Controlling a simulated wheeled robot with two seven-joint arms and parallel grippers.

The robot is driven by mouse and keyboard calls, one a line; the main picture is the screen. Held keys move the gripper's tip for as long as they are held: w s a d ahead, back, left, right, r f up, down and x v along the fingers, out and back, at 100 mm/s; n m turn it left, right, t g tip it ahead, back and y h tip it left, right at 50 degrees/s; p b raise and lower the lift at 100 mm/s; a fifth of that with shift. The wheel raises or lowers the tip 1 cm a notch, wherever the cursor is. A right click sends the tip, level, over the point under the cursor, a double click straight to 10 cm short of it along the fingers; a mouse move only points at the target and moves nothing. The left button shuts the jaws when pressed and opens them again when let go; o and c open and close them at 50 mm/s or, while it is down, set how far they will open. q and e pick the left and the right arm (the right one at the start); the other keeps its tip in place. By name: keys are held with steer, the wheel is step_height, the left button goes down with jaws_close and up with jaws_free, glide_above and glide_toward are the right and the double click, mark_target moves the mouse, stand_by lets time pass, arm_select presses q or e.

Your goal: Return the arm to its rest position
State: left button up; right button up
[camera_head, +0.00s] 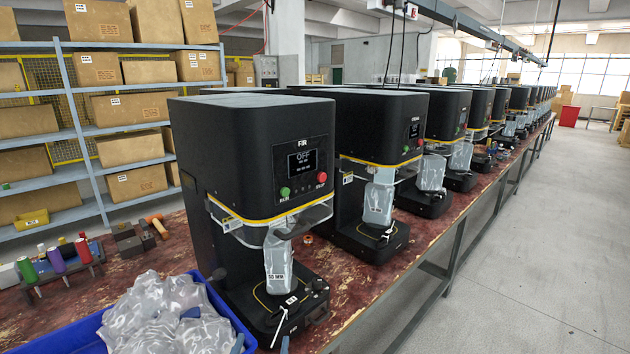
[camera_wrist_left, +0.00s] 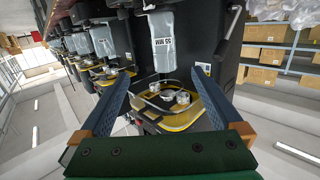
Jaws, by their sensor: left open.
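My left gripper (camera_wrist_left: 160,72) is open, its two blue fingers apart with nothing held between them in the left wrist view. In the head view only its fingertips (camera_head: 262,344) show at the bottom edge, in front of the nearest machine. That black seamer (camera_head: 225,160) has a screen reading OFF, a green button and a red button. A grey labelled pouch (camera_head: 278,268) stands in its opening; a labelled pouch also shows beyond the fingers in the left wrist view (camera_wrist_left: 163,42). My right gripper is not in view.
A blue bin (camera_head: 236,320) of clear, crumpled bags stands at the front left, close to the fingertips. More black seamers (camera_head: 385,130) run along the red worn bench (camera_head: 350,285). Shelves (camera_head: 75,130) with cartons stand behind at left. The grey floor (camera_head: 530,230) at right is clear.

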arm_select(q)
steer(key=s+a+f+m+g, duration=0.1)
steer(key=s+f+g, duration=0.45)
steer(key=f, duration=0.75)
steer(key=s+a+f+m+g, duration=0.1)
steer(key=s+f+g, duration=0.2)
steer(key=s+f, duration=0.75)
steer(key=s+a+f+g, duration=0.3)
steer(key=s+f, duration=0.4)
steer(key=s, duration=0.4)
steer(key=s+a+f+g, duration=0.3)
steer(key=s+f, duration=0.4)
steer(key=s, duration=0.5)
steer(key=shift+s+a+f+g+y, duration=0.15)
steer(key=shift+s+f+g+y, duration=0.15)
steer(key=shift+g, duration=0.45)
